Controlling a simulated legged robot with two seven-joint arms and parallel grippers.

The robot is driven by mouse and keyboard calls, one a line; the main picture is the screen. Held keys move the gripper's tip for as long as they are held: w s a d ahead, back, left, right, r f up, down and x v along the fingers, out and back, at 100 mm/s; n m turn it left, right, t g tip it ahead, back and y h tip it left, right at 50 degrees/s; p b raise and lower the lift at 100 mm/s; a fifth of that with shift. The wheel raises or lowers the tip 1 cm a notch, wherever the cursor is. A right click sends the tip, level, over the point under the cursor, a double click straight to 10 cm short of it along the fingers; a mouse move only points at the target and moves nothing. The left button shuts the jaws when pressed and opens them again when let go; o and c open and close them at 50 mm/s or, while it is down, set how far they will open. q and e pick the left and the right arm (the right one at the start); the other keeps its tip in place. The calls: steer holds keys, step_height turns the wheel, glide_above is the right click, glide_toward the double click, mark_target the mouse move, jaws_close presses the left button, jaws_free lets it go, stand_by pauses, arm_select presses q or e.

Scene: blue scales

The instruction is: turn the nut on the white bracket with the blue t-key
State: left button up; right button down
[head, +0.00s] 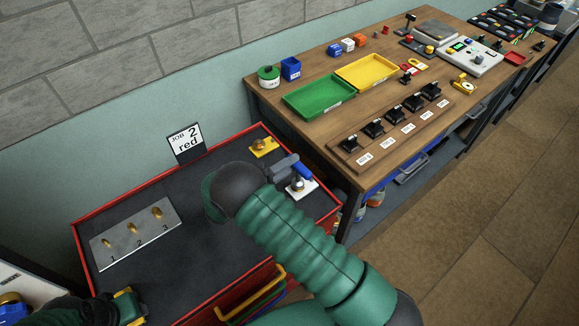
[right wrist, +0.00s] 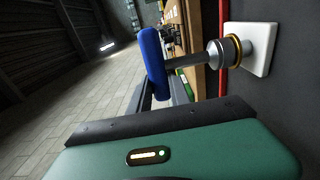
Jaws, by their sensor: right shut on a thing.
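The blue t-key (head: 303,171) is at the white bracket (head: 307,190) on the right part of the dark bench top. In the right wrist view, the t-key's blue handle (right wrist: 153,63) has a dark shaft ending in a socket at the nut (right wrist: 233,50) with a gold ring, on the white bracket (right wrist: 262,50). The socket hides most of the nut. My right gripper (head: 289,164) is shut on the blue handle; my arm partly covers it in the head view. My left gripper (head: 130,306) is low at the left, its fingers not clear.
A grey plate (head: 137,235) with brass pieces numbered 1 to 3 lies left on the red-rimmed bench (head: 130,195). A yellow bracket (head: 263,147) sits behind the t-key. A sign (head: 186,141) reads "JOB 2 red". A wooden table (head: 300,125) with trays stands right.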

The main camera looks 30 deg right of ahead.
steer(key=shift+f, duration=0.1)
steer(key=shift+d+f+m+g+b, duration=0.1)
steer(key=shift+f+m+g+b, duration=0.1)
steer(key=shift+m+g+b, duration=0.55)
steer(key=shift+r+g+b, duration=0.1)
steer(key=shift+g+b, duration=0.3)
steer(key=shift+g, duration=0.25)
